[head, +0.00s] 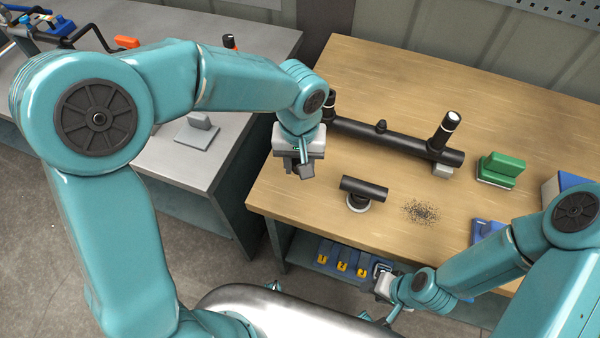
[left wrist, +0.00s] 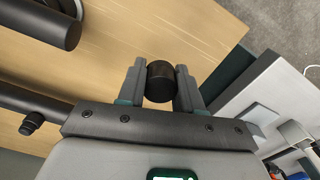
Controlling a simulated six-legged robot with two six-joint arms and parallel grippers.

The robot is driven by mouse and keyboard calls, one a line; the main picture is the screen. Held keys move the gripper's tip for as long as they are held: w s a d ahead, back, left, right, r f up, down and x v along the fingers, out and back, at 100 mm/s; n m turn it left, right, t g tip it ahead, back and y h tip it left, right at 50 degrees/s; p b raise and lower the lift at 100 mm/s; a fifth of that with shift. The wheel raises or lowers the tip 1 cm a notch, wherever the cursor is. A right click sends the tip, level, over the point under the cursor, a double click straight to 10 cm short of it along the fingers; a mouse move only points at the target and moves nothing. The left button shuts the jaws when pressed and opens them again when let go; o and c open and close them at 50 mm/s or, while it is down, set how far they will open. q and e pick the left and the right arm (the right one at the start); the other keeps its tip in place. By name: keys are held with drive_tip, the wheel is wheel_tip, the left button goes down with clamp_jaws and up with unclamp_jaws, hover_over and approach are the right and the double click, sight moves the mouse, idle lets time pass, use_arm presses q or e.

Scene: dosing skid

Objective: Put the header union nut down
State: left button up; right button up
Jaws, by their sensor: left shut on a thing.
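The header union nut, a short black cylinder (left wrist: 160,82), sits between the two fingers of my left gripper (left wrist: 161,88) in the left wrist view. In the head view my left gripper (head: 304,174) is shut and points down over the left edge of the wooden bench; the nut is mostly hidden there by the gripper. The black header pipe (head: 390,138) lies across the bench behind and to the right of it, with upright stubs at its ends. My right gripper (head: 380,288) is low in front of the bench; I cannot tell its finger state.
A short black pipe piece on a round base (head: 364,188) stands right of my left gripper. Dark granules (head: 421,212) lie beside it. A green block (head: 501,169) is farther right. The front-left wooden bench top (head: 290,203) is clear. A grey bench (head: 160,150) stands left, across a gap.

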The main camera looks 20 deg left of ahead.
sight(299, 183)
use_arm(q)
wheel_tip(299, 183, down, 5)
drive_tip(key=shift+w+f, duration=0.1)
idle(0.3)
